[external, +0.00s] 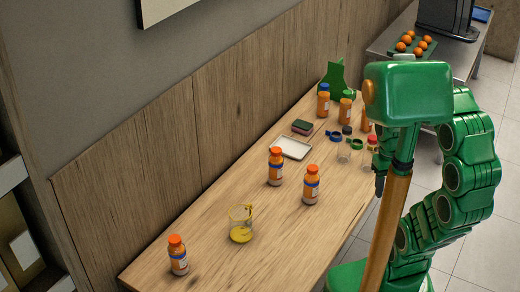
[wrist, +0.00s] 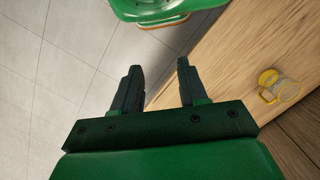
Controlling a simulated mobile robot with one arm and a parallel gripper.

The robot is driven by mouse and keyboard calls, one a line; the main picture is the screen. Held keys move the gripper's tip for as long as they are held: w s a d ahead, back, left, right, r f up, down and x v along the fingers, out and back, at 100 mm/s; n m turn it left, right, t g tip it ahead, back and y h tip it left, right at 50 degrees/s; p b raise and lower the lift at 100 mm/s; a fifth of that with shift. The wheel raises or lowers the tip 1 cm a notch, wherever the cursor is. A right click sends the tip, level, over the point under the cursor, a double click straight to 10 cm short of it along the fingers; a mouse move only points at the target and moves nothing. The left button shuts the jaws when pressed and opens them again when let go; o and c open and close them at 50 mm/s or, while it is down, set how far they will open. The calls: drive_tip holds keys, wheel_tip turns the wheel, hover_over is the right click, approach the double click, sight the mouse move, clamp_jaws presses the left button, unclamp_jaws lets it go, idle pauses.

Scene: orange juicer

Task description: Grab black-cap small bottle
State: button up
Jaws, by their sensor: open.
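A small clear bottle with a dark, seemingly black cap (external: 346,131) stands on the wooden table (external: 215,225) in the external view, near its right edge. It is small there, and a green ring-shaped item partly overlaps it. A similar small bottle with a red cap (external: 372,141) stands to its right. My gripper (wrist: 159,67) is open and empty in the wrist view, over the floor beside the table edge. In the external view its dark fingers show near the table's right edge, close to the small bottles. The black-cap bottle does not show in the wrist view.
Several orange bottles (external: 311,186) stand about the table. A white tray (external: 292,148), a sponge (external: 302,127) and a blue ring-shaped item (external: 333,136) lie farther back.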

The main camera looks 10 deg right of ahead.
drive_tip(key=o, duration=0.6)
drive_tip(key=shift+c, duration=0.2)
